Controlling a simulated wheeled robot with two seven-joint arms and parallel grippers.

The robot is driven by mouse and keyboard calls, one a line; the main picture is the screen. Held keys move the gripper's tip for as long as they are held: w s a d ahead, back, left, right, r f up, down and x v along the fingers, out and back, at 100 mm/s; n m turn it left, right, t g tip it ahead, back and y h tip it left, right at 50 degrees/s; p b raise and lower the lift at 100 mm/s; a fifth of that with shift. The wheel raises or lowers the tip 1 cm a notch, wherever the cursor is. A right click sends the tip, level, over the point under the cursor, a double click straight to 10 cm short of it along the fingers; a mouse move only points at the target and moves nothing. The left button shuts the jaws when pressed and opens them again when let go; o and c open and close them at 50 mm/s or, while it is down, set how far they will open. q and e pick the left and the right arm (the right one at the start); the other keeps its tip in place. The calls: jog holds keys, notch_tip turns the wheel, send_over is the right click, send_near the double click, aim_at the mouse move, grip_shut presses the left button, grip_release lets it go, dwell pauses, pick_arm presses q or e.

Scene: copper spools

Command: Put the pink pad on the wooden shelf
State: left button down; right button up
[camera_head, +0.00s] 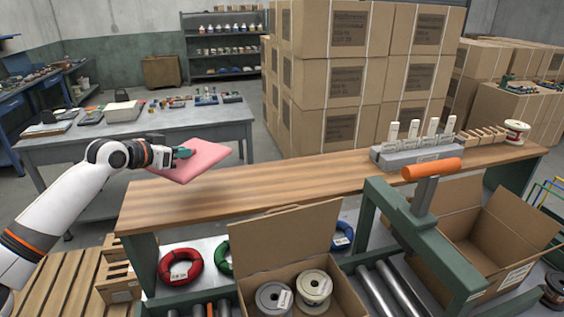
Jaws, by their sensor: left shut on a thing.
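The pink pad (195,162) is a flat, soft-looking square in the head view, left of centre. My left gripper (182,153) is shut on its left side and holds it tilted. The pad appears above the left end of the wooden shelf (270,190), a long brown plank on green supports. A shadow lies on the plank below and right of the pad. The part of the pad under the fingers is hidden. My right gripper is not in view.
A grey block with upright white pieces (415,148), wooden racks and a spool (516,132) occupy the shelf's right end. An orange-handled green frame (430,170) rises in front. Open cardboard boxes (285,240) stand below. The shelf's left and middle are clear.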

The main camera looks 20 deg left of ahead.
pick_arm(q)
jog(key=shift+s+f, duration=0.3)
jog(key=shift+s, duration=0.3)
jog(key=shift+f+p, duration=0.6)
jog(key=shift+f, duration=0.25)
jog(key=f, duration=0.3)
jog(key=f+p, duration=0.1)
jog(key=shift+w+f, duration=0.3)
jog(key=shift+w, duration=0.1)
notch_tip(320, 180, down, 2)
jog(key=shift+s+f+p, duration=0.1)
jog(key=shift+p, duration=0.35)
jog(key=shift+f, duration=0.55)
jog(key=c, duration=1.4)
grip_release()
jog(key=shift+c, duration=0.2)
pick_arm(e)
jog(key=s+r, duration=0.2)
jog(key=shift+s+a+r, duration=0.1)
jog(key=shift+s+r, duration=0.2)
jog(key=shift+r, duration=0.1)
